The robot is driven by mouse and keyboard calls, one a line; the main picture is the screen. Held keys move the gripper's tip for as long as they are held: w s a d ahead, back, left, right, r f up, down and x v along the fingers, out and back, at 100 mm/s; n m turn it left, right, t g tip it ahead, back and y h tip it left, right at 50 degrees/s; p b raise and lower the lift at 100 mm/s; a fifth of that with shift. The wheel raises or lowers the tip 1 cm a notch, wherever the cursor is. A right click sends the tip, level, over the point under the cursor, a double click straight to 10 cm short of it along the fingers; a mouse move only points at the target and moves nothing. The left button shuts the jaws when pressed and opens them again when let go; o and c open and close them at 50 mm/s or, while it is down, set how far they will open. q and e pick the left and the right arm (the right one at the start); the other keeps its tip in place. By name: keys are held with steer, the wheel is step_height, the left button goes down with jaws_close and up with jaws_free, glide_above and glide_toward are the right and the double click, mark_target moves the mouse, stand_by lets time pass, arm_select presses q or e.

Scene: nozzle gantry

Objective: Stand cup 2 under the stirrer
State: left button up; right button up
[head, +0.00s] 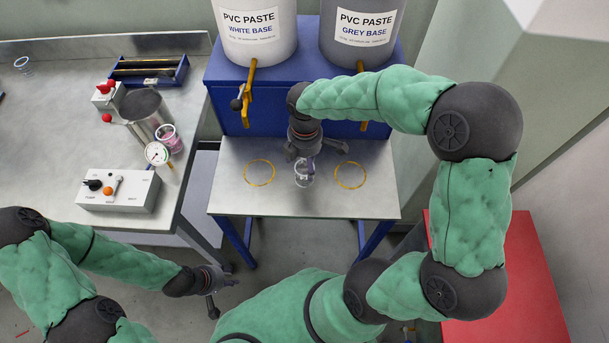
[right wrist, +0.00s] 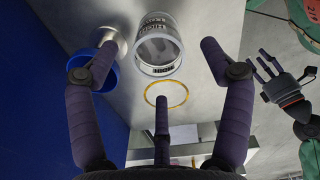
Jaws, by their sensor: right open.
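A clear cup with dark print (head: 304,172) stands on the small steel table (head: 235,205) between two yellow rings; it also shows in the right wrist view (right wrist: 158,45). I cannot read its number. My right gripper (head: 318,155) is over this cup, with its fingers spread; in the right wrist view (right wrist: 158,75) the cup is beyond the fingertips, with no finger closed on it. Another cup with pink contents (head: 168,138) stands on the left bench. My left gripper (head: 222,292) is open and empty, low in front. I cannot make out the stirrer.
Yellow rings mark the table at left (head: 259,173) and right (head: 350,175). White (head: 260,40) and grey (head: 365,45) base drums stand on the blue housing, with yellow taps.

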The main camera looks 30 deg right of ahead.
mark_target(305, 169)
step_height(305, 169, down, 5)
steer(key=b, duration=0.2)
steer(key=shift+w+b, duration=0.15)
steer(key=shift+b, duration=0.2)
steer(key=shift+r, duration=0.1)
steer(key=c, duration=1.5)
steer(key=shift+o, duration=0.2)
steer(key=shift+r, duration=0.1)
